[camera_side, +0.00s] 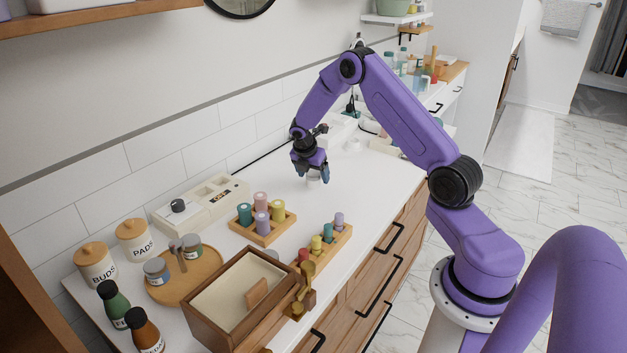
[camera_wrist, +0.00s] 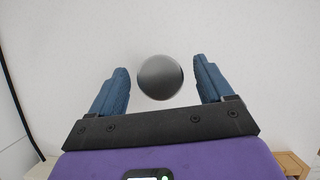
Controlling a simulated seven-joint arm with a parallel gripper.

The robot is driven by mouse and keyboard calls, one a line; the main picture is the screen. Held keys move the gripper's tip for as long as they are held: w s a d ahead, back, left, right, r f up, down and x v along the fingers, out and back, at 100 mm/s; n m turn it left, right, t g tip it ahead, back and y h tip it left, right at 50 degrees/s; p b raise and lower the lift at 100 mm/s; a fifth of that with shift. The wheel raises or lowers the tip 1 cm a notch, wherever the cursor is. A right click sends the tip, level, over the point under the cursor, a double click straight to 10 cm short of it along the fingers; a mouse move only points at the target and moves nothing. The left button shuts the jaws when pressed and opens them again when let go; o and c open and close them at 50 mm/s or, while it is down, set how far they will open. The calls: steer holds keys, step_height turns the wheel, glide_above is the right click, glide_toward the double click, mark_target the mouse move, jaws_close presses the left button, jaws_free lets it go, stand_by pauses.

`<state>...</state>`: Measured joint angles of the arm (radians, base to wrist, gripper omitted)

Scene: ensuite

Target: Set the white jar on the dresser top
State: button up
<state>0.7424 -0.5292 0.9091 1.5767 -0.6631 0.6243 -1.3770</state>
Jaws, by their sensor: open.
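A small white jar (camera_side: 314,180) is under my gripper (camera_side: 311,174) in the side view, partly hidden by the fingers. It appears to stand upright on the white dresser top (camera_side: 350,195). In the wrist view a round grey top (camera_wrist: 160,77), likely the jar's lid, shows between the two blue fingers. The fingers are open, with a gap on either side of it. My gripper points down, and whether the fingertips are level with the jar or above it is not clear.
A wooden rack of coloured rolls (camera_side: 262,224), a narrower rack (camera_side: 325,243) and an open wooden box (camera_side: 237,300) stand toward the front. A pale organiser (camera_side: 203,205) lies along the wall. Another small white item (camera_side: 353,145) is behind my gripper. The dresser top right of the jar is clear.

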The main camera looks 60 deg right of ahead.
steer(key=shift+d+f, duration=0.1)
steer(key=shift+f, duration=0.15)
steer(key=c, duration=1.3)
steer(key=shift+o, duration=0.2)
steer(key=shift+r, duration=0.15)
